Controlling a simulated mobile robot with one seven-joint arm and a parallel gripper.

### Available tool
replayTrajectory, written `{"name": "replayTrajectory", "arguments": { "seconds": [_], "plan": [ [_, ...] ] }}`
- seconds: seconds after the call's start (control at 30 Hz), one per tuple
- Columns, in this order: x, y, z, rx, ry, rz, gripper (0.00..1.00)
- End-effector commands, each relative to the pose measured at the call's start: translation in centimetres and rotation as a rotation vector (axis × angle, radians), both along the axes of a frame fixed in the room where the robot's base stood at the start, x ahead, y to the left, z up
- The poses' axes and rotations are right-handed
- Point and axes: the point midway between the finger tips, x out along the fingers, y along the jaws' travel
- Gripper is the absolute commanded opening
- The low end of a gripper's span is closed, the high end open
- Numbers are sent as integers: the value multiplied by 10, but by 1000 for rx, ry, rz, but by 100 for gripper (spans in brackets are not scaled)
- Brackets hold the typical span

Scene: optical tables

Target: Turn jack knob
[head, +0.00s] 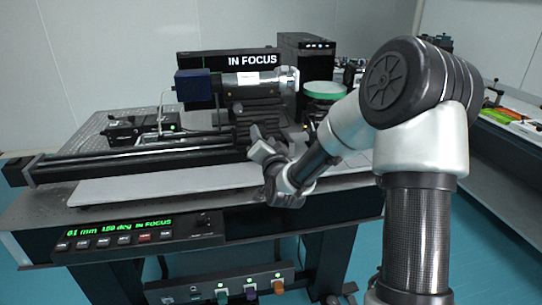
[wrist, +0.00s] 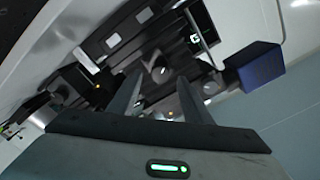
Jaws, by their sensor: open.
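My gripper (head: 262,140) is at the near side of the black stage and jack assembly (head: 258,112) under the camera tube. In the wrist view my gripper (wrist: 158,82) is open, its two fingers apart and pointing at the assembly. A small round grey knob (wrist: 160,73) shows between the fingertips there, and it looks like the jack knob. I cannot tell whether the fingers touch it. In the head view the knob is hidden behind my gripper.
A camera with a blue end (head: 194,86) sits above the rail (head: 130,155). A black screen (head: 252,60) reads "IN FOCUS". A control box (head: 140,233) with green text stands at the table's front edge.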

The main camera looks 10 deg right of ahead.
Motion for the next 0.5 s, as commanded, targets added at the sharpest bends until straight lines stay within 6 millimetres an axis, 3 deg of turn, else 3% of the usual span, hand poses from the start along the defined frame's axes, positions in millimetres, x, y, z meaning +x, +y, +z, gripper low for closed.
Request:
{"name": "replayTrajectory", "arguments": {
  "seconds": [0.4, 0.5],
  "plan": [
    [-106, 0, 0, -3, 1, 1, 45],
    [-121, -1, -5, -4, -7, 0, 45]
  ]
}}
